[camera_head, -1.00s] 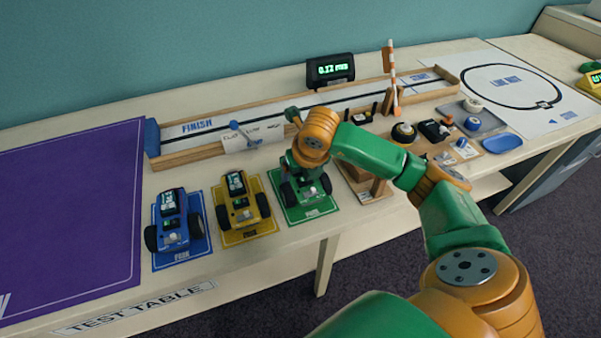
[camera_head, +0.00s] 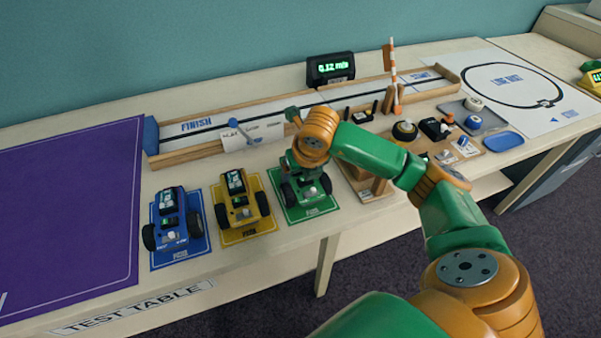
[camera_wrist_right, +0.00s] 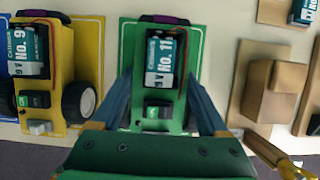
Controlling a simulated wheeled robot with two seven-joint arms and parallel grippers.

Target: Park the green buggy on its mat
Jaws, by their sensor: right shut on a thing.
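The green buggy (camera_head: 312,189) is over its green mat (camera_head: 318,210), between the yellow buggy and a wooden stand. In the right wrist view the green buggy (camera_wrist_right: 163,75) is upright and roughly in line with the mat (camera_wrist_right: 193,35), with a "No. 11" battery pack on top. My right gripper (camera_wrist_right: 160,92) is shut on the green buggy, a blue-grey finger along each side. In the head view the right gripper (camera_head: 303,166) comes down from above and hides the buggy's rear. I cannot tell whether the wheels touch the mat. My left gripper is not in view.
The yellow buggy (camera_head: 240,207) and blue buggy (camera_head: 173,226) stand on their own mats to the left. A wooden stand (camera_head: 376,192) is close on the right. The wooden test track (camera_head: 185,157) runs behind. A purple mat (camera_head: 65,210) at far left is clear.

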